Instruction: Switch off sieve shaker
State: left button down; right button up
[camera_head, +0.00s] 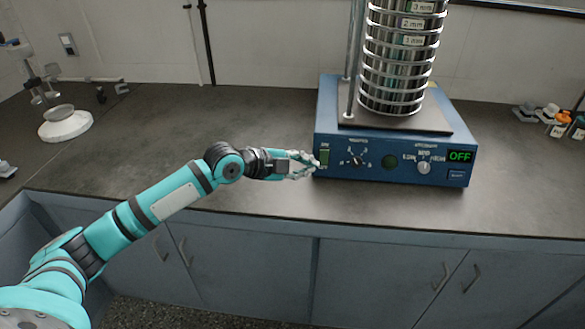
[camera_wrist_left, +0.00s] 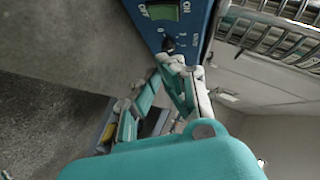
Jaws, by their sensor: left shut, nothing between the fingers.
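The sieve shaker (camera_head: 395,168) is a blue box on the counter with a stack of metal sieves (camera_head: 398,60) on top. Its green display reads OFF. A green rocker switch (camera_head: 324,157) is at the left end of its front panel, with a black knob (camera_head: 357,160) beside it. My left gripper (camera_head: 312,164) is shut and empty, its tips close to the panel by the switch; I cannot tell if they touch. In the left wrist view the switch (camera_wrist_left: 163,12) shows with ON and OFF labels, and the fingertips are near the knob (camera_wrist_left: 168,44). My right gripper is not in view.
The dark counter (camera_head: 200,120) is clear to the left of the shaker. A white-based stand (camera_head: 66,124) is at the far left. Small bottles (camera_head: 562,117) stand at the far right. Blue cabinets (camera_head: 380,270) are below the counter's front edge.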

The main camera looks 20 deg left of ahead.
pick_arm(q)
jog(key=s+d+f+n+g+y, duration=0.1)
jog(key=s+d+f+n+g, duration=0.1)
jog(key=s+d+f, duration=0.35)
jog(key=s+d+f+n+g, duration=0.1)
jog(key=s+d+f+n, duration=0.15)
jog(key=s+f, duration=0.65)
jog(key=s+a+f+n+g+y, duration=0.2)
jog(key=s+a+n+y, duration=0.3)
jog(key=s, duration=0.6)
jog(key=s+a+f+n+g+y, duration=0.1)
jog(key=s+a+f+n+g, duration=0.15)
jog(key=s+n, duration=0.7)
notch_tip(320, 180, down, 24)
jog(key=s+m+p, duration=0.2)
jog(key=s+a+f+g+p, duration=0.1)
jog(key=s+a+f+g, duration=0.1)
jog(key=s+f, duration=1.3)
jog(key=shift+s+a+f, duration=0.2)
jog(key=shift+s+a, duration=0.05)
jog(key=shift+s, duration=1)
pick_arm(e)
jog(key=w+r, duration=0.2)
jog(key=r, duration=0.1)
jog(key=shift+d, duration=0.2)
